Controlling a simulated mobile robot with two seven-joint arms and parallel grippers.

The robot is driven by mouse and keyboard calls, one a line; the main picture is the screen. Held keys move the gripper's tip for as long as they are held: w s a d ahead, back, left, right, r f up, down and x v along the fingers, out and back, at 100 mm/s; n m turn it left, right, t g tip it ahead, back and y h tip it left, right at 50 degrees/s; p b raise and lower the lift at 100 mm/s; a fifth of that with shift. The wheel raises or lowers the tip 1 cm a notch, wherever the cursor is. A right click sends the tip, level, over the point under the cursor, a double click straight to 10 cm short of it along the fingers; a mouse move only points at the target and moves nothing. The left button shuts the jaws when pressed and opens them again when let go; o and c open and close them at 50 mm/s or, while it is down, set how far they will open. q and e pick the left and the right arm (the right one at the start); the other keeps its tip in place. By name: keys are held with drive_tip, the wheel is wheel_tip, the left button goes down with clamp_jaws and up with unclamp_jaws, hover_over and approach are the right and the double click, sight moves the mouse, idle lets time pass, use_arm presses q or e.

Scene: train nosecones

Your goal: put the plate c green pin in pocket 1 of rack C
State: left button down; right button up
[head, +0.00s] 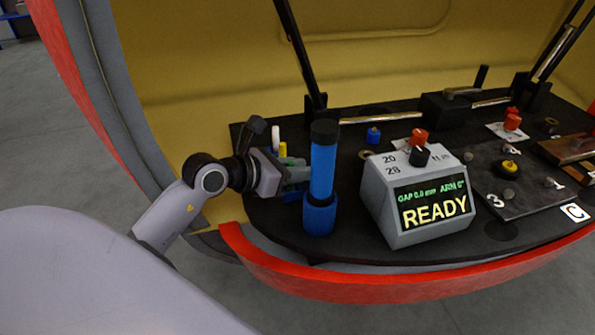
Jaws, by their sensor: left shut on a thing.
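My left gripper (299,181) comes in from the left and is shut. Its fingertips pass behind a blue cylinder, so what it holds is hidden; a greenish tint shows at the fingers, but I cannot make out a green pin. The dark plate labelled C (530,203), which looks like rack C, lies on the right of the board. White numbers 1 (555,183) and 3 (496,201) mark it. A yellow and black knob (509,167) and small grey round pieces sit on it. My right gripper is not in view.
The blue cylinder (322,172) with a black top stands upright before my gripper. A grey display box (417,205) reading READY stands between it and the plate. Red knobs (512,120), a blue knob (374,135) and black posts stand farther back. A red rim (355,285) edges the front.

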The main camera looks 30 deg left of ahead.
use_arm(q)
drive_tip(key=shift+r, duration=0.1)
drive_tip(key=shift+f, duration=0.2)
drive_tip(key=c, duration=1)
unclamp_jaws()
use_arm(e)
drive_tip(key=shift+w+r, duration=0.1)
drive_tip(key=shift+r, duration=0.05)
use_arm(q)
drive_tip(key=shift+s+a+r, duration=0.1)
drive_tip(key=shift+r, duration=0.15)
drive_tip(key=p+v, duration=0.1)
drive_tip(key=v, duration=1)
drive_tip(key=shift+s, duration=0.3)
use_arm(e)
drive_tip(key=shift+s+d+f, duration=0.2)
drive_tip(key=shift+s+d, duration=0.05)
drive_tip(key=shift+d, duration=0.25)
use_arm(q)
drive_tip(key=shift+a+r, duration=0.1)
